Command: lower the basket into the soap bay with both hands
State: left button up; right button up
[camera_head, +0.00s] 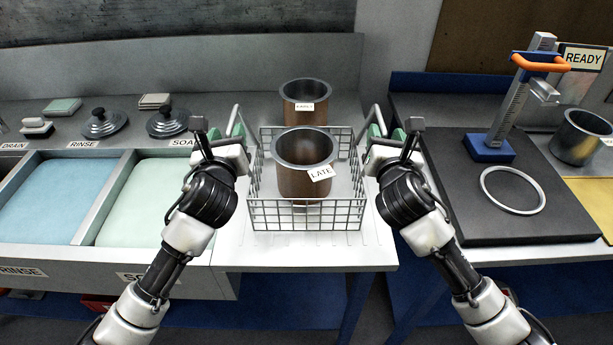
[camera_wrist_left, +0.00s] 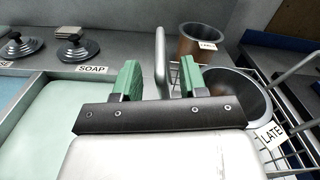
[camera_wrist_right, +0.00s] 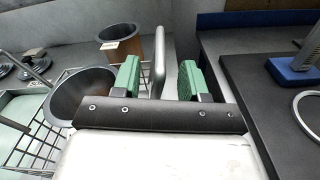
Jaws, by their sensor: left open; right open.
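The wire basket (camera_head: 306,215) stands on the grey counter in the middle of the head view. A copper-brown pot tagged LATE (camera_head: 304,178) stands upright in it. My left gripper (camera_head: 231,128) is open, with the basket's left handle (camera_wrist_left: 161,62) between its green fingers. My right gripper (camera_head: 387,135) is open, with the right handle (camera_wrist_right: 158,62) between its fingers. I cannot tell whether any finger touches a handle. The soap bay (camera_head: 140,200), filled with pale green liquid, lies left of the basket, beside the blue rinse bay (camera_head: 45,195).
A second pot tagged EARLY (camera_head: 304,100) stands behind the basket. Two dark lids (camera_head: 103,124) and pale blocks (camera_head: 62,106) lie behind the bays. On the right, a black mat (camera_head: 470,190) holds a gauge stand (camera_head: 488,148) and a ring (camera_head: 513,208).

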pick_arm(q)
jog(key=shift+w, duration=1.65)
pick_arm(e)
jog(key=shift+w, duration=1.65)
pick_arm(q)
grip_shut()
pick_arm(e)
grip_shut()
pick_arm(q)
jog(key=shift+r, duration=0.15)
pick_arm(e)
jog(key=shift+r, duration=0.15)
